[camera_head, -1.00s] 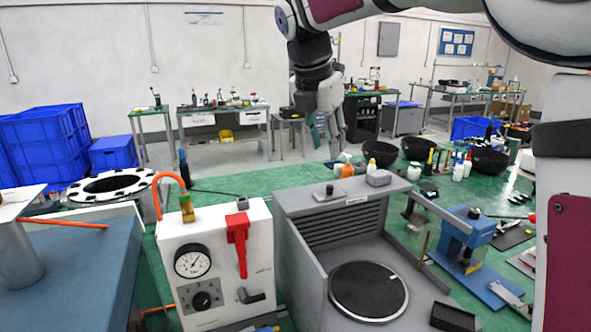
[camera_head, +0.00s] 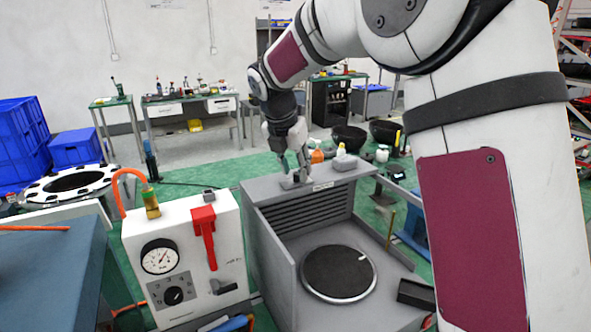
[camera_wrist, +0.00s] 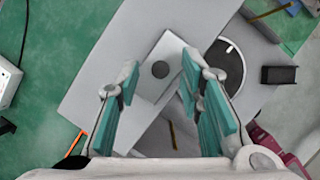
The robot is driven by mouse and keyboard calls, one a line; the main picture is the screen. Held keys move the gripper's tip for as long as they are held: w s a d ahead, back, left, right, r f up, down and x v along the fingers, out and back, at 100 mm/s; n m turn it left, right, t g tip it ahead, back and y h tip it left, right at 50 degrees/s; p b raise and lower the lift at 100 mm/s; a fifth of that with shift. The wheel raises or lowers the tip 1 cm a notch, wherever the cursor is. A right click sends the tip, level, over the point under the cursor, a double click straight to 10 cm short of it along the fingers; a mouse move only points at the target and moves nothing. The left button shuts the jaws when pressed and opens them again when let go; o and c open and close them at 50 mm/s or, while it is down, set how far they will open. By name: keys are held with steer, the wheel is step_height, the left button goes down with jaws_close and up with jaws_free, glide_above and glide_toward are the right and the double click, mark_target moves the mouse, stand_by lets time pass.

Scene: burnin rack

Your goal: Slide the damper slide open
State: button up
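The damper slide (camera_head: 288,184) is a small light grey plate with a round knob, lying on the top of a grey box-shaped enclosure (camera_head: 262,192). In the wrist view the plate (camera_wrist: 172,47) and its dark round knob (camera_wrist: 160,69) show from above. My gripper (camera_head: 294,166) points down over the slide in the head view and partly hides it. In the wrist view my gripper (camera_wrist: 160,78) is open, with teal-padded fingers to the left and right of the knob. The knob appears between them, with gaps on both sides; the height above it is hard to tell.
A white panel box (camera_head: 185,235) with a gauge, red lever and orange hose stands left of the enclosure. A dark round plate (camera_head: 338,272) lies inside the enclosure.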

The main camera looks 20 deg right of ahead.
mark_target(274, 188)
steer(key=shift+w+d+f, duration=0.15)
steer(key=shift+f, duration=0.35)
jaws_close()
steer(key=a, duration=0.3)
steer(key=s+a, duration=0.1)
steer(key=a, duration=0.2)
steer(key=shift+s+a+p, duration=0.15)
steer(key=shift+p, duration=0.15)
jaws_free()
steer(key=shift+a, duration=0.1)
